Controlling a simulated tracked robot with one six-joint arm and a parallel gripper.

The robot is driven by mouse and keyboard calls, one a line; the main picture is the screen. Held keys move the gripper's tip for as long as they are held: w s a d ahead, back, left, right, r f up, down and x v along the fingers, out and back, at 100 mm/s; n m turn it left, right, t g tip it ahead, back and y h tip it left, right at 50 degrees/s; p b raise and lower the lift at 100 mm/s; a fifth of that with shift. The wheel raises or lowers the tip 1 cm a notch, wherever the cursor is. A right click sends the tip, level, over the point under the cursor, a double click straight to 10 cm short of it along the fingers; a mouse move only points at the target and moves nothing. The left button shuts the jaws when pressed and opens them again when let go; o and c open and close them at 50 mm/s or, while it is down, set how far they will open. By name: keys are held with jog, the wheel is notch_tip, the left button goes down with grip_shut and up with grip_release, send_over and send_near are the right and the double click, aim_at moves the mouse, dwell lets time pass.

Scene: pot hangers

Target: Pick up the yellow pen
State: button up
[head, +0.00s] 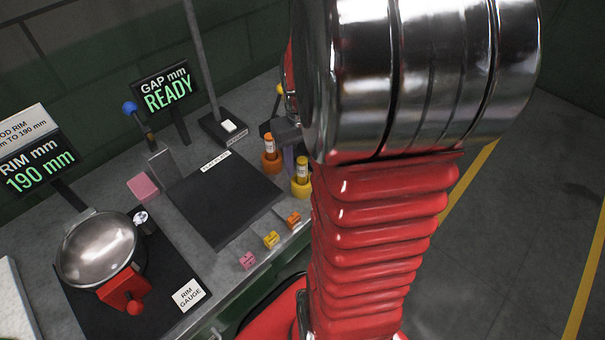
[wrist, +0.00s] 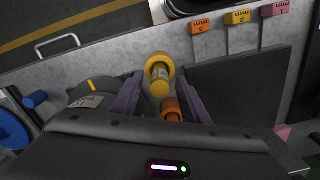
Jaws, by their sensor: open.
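The yellow pen (head: 302,168) stands upright in a yellow holder (head: 301,189) at the bench's right side, partly beside my arm. In the wrist view the yellow pen (wrist: 159,86) is seen from above, in its round yellow holder (wrist: 161,62). My gripper (wrist: 162,80) is open, with its purple fingers on either side of the yellow pen. I cannot tell whether they touch it. In the head view most of my gripper is hidden by my arm; one purple finger shows between the two pens.
An orange pen (head: 269,142) stands in an orange holder (head: 271,163) close beside; in the wrist view the orange pen (wrist: 171,105) also lies between the fingers' bases. A black mat (head: 222,198), small labelled blocks (head: 271,240) and the rim gauge pot (head: 98,249) are left.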

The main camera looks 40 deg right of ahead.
jog(key=shift+c, duration=0.5)
grip_shut()
